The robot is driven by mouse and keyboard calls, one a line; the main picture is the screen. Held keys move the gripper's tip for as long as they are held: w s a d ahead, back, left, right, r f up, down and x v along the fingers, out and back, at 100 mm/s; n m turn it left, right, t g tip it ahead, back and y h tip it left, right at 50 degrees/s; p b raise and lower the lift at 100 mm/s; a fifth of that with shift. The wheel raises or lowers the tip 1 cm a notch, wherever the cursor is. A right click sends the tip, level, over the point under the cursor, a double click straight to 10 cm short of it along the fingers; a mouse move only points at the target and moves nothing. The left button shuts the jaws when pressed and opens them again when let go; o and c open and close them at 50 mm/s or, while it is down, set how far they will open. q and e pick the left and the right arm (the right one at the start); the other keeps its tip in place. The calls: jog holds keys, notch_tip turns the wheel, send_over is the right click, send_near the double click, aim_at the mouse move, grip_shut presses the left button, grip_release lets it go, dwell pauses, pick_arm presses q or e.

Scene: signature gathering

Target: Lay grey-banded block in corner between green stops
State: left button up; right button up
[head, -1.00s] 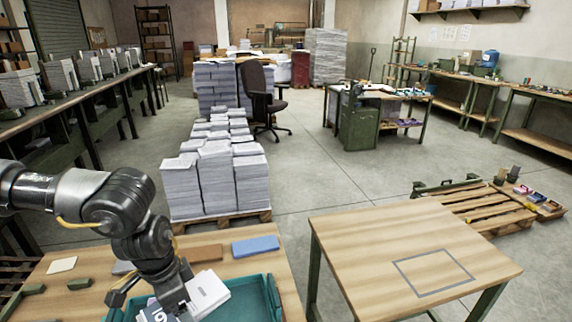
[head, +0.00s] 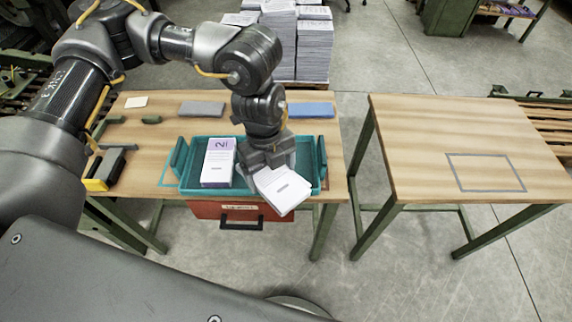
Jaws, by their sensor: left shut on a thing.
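My left gripper (head: 268,162) points down over the right part of the teal tray (head: 192,186) and is shut on a white block (head: 284,191). The block is tilted over the tray's front right, with a small grey marking on its visible face; the gripper hides its far end. A second white block with a purple band (head: 218,162) lies in the tray's left half. Small green pieces, which look like the stops, lie on the left table: one green stop (head: 151,119) and another (head: 114,119) left of it. My right gripper is not in view.
A grey slab (head: 201,109) and a blue slab (head: 311,110) lie behind the tray. A yellow-and-black tool (head: 104,170) sits at the left. A second table (head: 430,150) with a grey outlined rectangle (head: 486,172) stands at the right, bare, across a gap.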

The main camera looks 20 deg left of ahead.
pick_arm(q)
jog(key=m, duration=0.2)
jog(key=shift+d+r+m, duration=0.15)
jog(key=shift+m, duration=0.15)
jog(key=shift+w+r+m, duration=0.1)
jog(key=shift+m, duration=0.9)
jog(key=m, duration=0.2)
jog(key=shift+a+m+y, duration=0.4)
jog(key=shift+m, duration=0.9)
